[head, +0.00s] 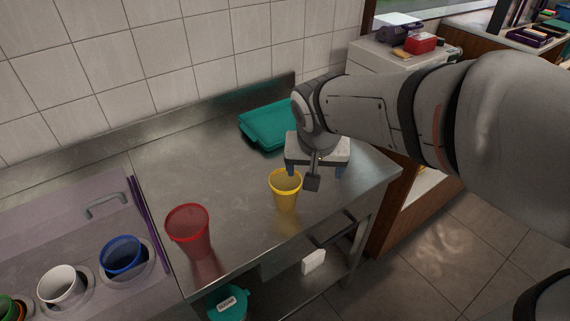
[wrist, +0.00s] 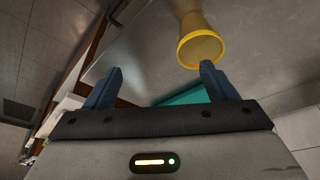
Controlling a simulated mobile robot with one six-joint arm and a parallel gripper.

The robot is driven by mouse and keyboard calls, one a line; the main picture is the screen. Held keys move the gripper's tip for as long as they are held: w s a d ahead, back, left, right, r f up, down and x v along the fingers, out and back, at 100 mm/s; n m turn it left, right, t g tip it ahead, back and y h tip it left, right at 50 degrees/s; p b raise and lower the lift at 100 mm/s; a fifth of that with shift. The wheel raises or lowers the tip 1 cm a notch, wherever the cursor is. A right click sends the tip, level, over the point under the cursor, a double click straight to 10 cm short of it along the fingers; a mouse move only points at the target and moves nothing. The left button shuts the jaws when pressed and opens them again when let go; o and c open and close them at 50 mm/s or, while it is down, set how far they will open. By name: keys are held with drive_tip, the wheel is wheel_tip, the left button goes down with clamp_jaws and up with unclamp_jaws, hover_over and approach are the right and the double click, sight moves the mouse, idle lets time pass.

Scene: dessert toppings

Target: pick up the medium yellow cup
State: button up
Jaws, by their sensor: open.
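The yellow cup (head: 286,197) stands upright on the steel counter, near its front edge. In the head view my gripper (head: 315,172) is just above and to the right of the cup, with its left finger close to the cup's rim. In the wrist view the yellow cup (wrist: 200,45) is at the top, beyond the right fingertip and right of the middle of the jaws. My gripper (wrist: 160,82) is open there, with two blue fingers spread and nothing between them. I cannot tell whether the finger touches the cup.
A red cup (head: 188,230) stands on the counter left of the yellow cup. A teal tray (head: 268,126) lies behind. Blue (head: 122,256) and white (head: 62,286) cups sit in holders at the left. The steel counter (head: 190,160) is clear between the cups and the wall.

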sight(286, 182)
drive_tip(key=o, duration=0.4)
drive_tip(key=w+a+f, duration=0.1)
drive_tip(key=a, duration=0.1)
drive_tip(key=w+a+f+b, duration=0.1)
drive_tip(key=a+f, duration=0.1)
drive_tip(key=w+a+f+b, duration=0.1)
drive_tip(key=w+a+f, duration=0.1)
drive_tip(key=shift+w+a, duration=0.1)
drive_tip(key=shift+a, duration=0.05)
drive_tip(key=shift+c, duration=0.2)
drive_tip(key=shift+t, duration=0.3)
drive_tip(key=x, duration=0.7)
drive_tip(key=shift+w+f, duration=0.3)
drive_tip(key=c, duration=1.1)
